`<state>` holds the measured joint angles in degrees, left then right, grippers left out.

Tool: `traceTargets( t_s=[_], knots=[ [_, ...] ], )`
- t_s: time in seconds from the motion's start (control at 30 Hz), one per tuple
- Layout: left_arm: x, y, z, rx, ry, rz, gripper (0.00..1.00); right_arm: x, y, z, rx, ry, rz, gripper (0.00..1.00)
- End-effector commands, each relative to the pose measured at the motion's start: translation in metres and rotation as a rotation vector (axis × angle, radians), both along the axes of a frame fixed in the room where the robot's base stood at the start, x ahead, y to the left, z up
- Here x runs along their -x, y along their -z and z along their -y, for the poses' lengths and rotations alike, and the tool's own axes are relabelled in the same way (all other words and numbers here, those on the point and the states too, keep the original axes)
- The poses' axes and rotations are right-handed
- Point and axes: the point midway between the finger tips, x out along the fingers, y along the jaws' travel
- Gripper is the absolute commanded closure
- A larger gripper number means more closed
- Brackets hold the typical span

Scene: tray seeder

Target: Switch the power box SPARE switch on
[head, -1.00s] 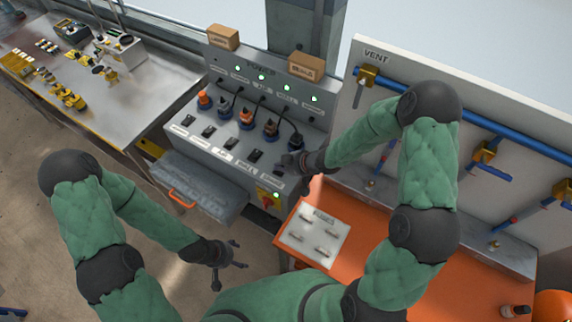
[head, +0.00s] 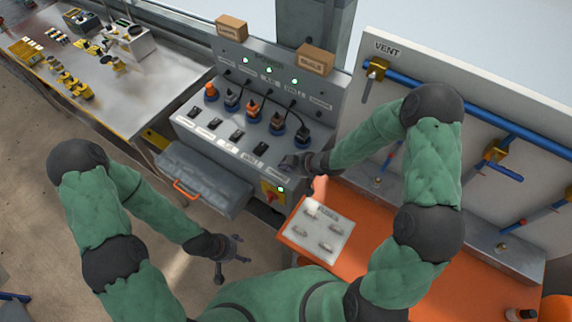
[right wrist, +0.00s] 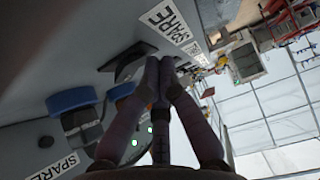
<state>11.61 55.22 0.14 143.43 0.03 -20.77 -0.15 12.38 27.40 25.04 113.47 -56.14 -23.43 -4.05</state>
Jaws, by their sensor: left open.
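The grey power box (head: 207,150) has a row of black switches along its sloped front. My right gripper (head: 290,163) is at the right end of this row and covers the SPARE switch in the head view. In the right wrist view, a large SPARE label (right wrist: 170,22) lies beside the dark switch (right wrist: 128,62). The right fingers (right wrist: 163,75) are together, their tips at or just in front of the switch; contact is unclear. The switch's tilt cannot be read. My left gripper (head: 232,262) is open and empty, low in front of the box.
Sockets with plugs and cables (head: 277,122) stand above the switches. A red-yellow main switch (head: 272,195) is below the right end. A grey drawer (head: 205,180) juts out in front. An orange table (head: 365,235) with a white plate (head: 318,236) is at right.

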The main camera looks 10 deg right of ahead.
Motion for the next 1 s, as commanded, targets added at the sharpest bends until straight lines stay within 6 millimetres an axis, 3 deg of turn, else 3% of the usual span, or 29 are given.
traceTargets(
  t_s=[0.6, 1.0],
  knots=[
    [0.0, -0.021, 0.0, 0.0, 0.0, 0.0, 0.28, -0.01, -0.01, 0.01, 0.001, 0.001, 0.0, 1.0],
    [0.0, -0.022, 0.0, 0.0, 0.0, 0.0, 0.28, -0.01, -0.011, 0.009, 0.0, 0.0, 0.0, 1.0]
  ],
)
